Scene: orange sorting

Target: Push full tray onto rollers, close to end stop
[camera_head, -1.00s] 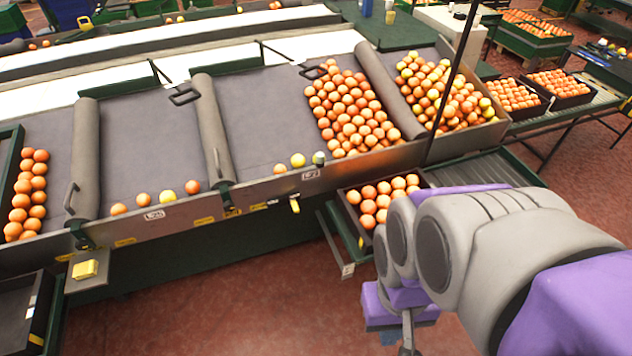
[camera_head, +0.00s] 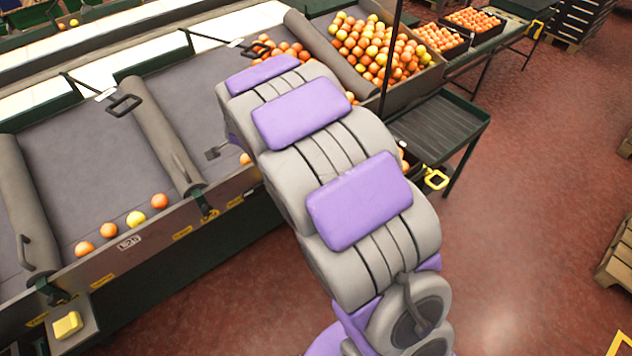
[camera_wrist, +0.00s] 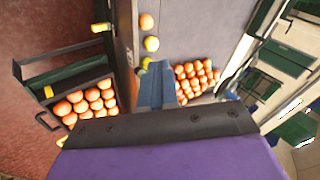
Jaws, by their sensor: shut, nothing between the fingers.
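The dark tray (camera_wrist: 112,75) filled with oranges (camera_wrist: 88,101) lies at the left in the wrist view. In the head view my arm hides nearly all of it; only a sliver of orange (camera_head: 403,160) shows past the arm. The green-framed rollers (camera_head: 438,125) are bare at the right of the sorting table in the head view. My gripper (camera_wrist: 157,68) is shut and empty in the wrist view, to the right of the tray and apart from it, over the table's edge. It is hidden in the head view. I cannot make out the end stop.
The sorting table's front wall (camera_head: 150,232) runs along the left, with loose oranges behind it. A large orange pile (camera_head: 375,50) fills the far bay. A yellow handle (camera_head: 436,179) sits by the rollers.

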